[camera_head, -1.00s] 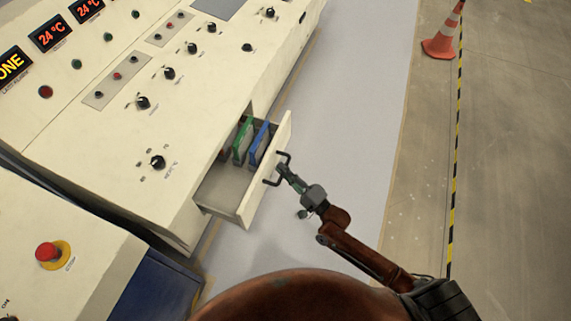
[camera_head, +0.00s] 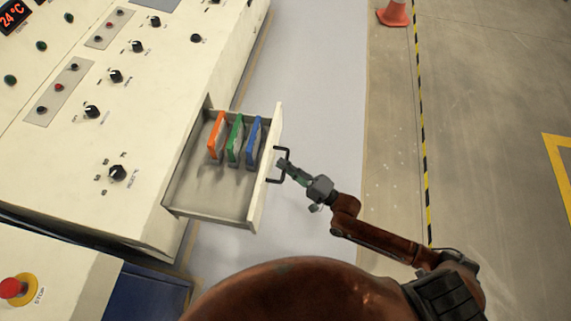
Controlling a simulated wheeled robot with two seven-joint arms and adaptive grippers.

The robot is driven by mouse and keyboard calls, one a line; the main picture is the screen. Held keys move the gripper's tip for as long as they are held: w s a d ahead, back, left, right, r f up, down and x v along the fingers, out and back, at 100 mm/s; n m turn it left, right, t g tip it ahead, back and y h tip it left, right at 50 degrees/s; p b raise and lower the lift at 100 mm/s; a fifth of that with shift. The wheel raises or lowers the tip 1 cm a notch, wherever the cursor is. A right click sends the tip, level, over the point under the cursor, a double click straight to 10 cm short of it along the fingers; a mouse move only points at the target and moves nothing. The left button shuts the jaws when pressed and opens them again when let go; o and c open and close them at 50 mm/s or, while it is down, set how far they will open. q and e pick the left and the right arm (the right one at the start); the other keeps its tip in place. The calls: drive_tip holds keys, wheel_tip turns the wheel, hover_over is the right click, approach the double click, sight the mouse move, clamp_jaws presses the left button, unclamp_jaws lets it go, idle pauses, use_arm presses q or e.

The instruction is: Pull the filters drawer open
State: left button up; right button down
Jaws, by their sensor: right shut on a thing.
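The filters drawer (camera_head: 208,200) stands pulled out from the cream machine cabinet, with its inside in view. An orange filter (camera_head: 215,137), a green filter (camera_head: 235,140) and a blue filter (camera_head: 254,142) stand upright in its far part. The near part of its floor is bare. A dark handle (camera_head: 272,180) sits on the drawer's front panel. My right gripper (camera_head: 284,165) is shut on this handle, with its arm coming from the lower right. My left gripper is not in view.
The cabinet top (camera_head: 75,130) carries several knobs and buttons. A red stop button (camera_head: 14,288) is at the lower left. An orange cone (camera_head: 394,13) stands at the top right. The floor right of the drawer is clear.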

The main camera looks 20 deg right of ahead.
drive_tip(key=shift+s+a+f, duration=0.15)
drive_tip(key=shift+s+f, duration=0.05)
drive_tip(key=shift+f, duration=0.05)
drive_tip(key=c, duration=2.3)
unclamp_jaws()
drive_tip(key=o, duration=0.3)
drive_tip(key=shift+w+r, duration=0.1)
drive_tip(key=shift+r, duration=0.05)
drive_tip(key=v, duration=1.2)
drive_tip(key=shift+r, duration=0.1)
